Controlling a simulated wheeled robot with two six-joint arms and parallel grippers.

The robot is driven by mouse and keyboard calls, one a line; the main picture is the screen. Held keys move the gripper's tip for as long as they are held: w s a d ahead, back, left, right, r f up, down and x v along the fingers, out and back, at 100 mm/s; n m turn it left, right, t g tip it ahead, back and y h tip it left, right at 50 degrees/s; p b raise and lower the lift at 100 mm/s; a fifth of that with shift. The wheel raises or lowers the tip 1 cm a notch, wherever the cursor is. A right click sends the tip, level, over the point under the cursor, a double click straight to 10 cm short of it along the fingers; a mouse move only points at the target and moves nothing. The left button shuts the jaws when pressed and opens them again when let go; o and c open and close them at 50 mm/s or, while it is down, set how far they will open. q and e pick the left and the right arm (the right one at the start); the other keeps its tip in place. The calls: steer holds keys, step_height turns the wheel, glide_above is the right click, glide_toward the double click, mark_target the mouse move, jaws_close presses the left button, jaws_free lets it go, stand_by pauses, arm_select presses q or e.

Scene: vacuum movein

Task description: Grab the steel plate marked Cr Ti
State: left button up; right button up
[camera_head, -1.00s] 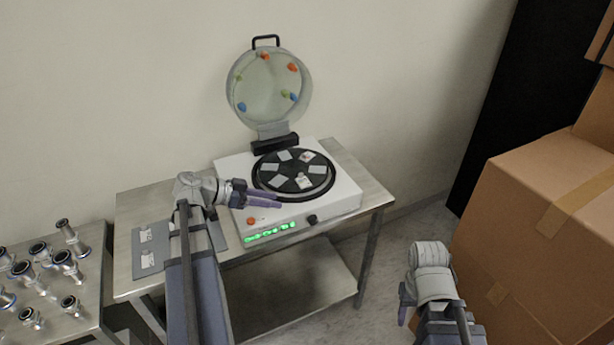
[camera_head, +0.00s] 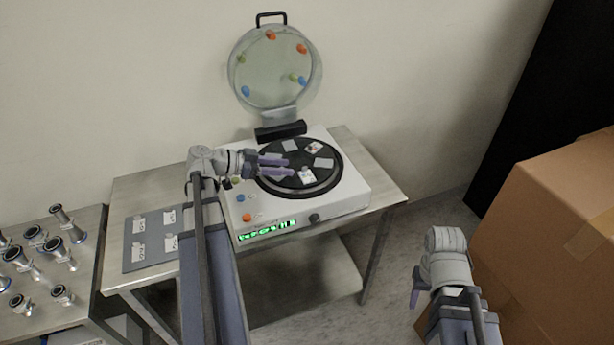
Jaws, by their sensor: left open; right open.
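Several small square plates lie on the round black platter (camera_head: 331,178) of the white machine. A plate with a dark and reddish mark (camera_head: 313,148) lies at the back right of the platter. Another marked plate (camera_head: 307,174) lies at the front, just right of my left fingertips. Plain grey plates lie at the back (camera_head: 290,145) and at the right (camera_head: 323,162). The lettering is too small to read. My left gripper (camera_head: 276,166) is open over the left part of the platter and hides what lies under it. My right gripper (camera_head: 415,287) is low at the right, away from the machine.
The machine's round glass lid (camera_head: 273,70) stands open behind the platter. A grey board (camera_head: 134,255) with several labelled plates lies on the metal table (camera_head: 143,192). Metal pipe fittings (camera_head: 60,250) stand at the left. Cardboard boxes (camera_head: 550,220) stand at the right.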

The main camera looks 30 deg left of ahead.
mark_target(298, 174)
arm_select(q)
steer(key=shift+b+x, duration=0.9)
steer(key=shift+x, duration=1.7)
steer(key=shift+r, duration=0.1)
steer(key=shift+c, duration=0.2)
jaws_close()
